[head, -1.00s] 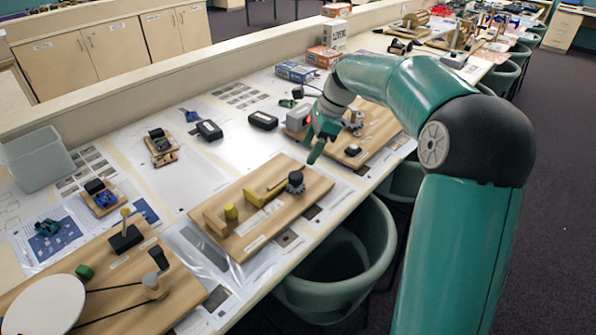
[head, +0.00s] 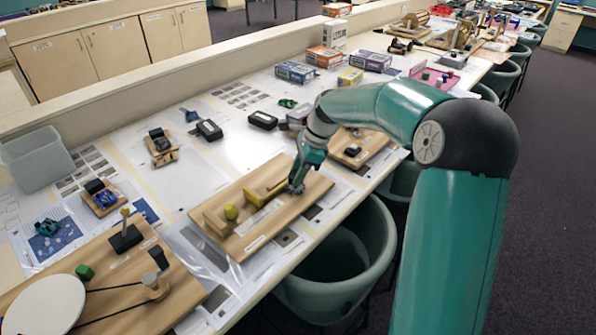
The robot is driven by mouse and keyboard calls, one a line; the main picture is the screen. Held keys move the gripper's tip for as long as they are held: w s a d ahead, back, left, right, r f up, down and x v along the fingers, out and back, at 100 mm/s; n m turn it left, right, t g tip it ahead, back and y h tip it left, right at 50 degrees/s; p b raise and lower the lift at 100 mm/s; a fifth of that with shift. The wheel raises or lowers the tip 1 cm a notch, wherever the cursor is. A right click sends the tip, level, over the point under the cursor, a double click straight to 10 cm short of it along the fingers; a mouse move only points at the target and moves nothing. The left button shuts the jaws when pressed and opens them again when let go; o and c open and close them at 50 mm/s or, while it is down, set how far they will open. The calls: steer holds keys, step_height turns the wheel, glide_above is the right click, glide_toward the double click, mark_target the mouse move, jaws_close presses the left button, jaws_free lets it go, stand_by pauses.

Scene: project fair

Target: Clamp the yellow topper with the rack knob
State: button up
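The wooden rack board (head: 248,246) lies on the long table. The yellow topper (head: 231,212) stands upright near its left end, beside a wooden end block (head: 214,222). My gripper (head: 296,187) points down at the board's right end, where the dark rack knob was in view earlier. The knob is now mostly hidden by my gripper. The fingers are too small and blurred to show whether they are shut on it.
A board with a white disc (head: 42,305) lies at the front left. Another wooden board (head: 358,150) lies behind my gripper. Black boxes (head: 209,130), a grey bin (head: 38,160) and small models stand on the table. A green tub chair (head: 340,265) is at the table's edge.

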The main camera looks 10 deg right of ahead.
steer(key=shift+c, duration=1.3)
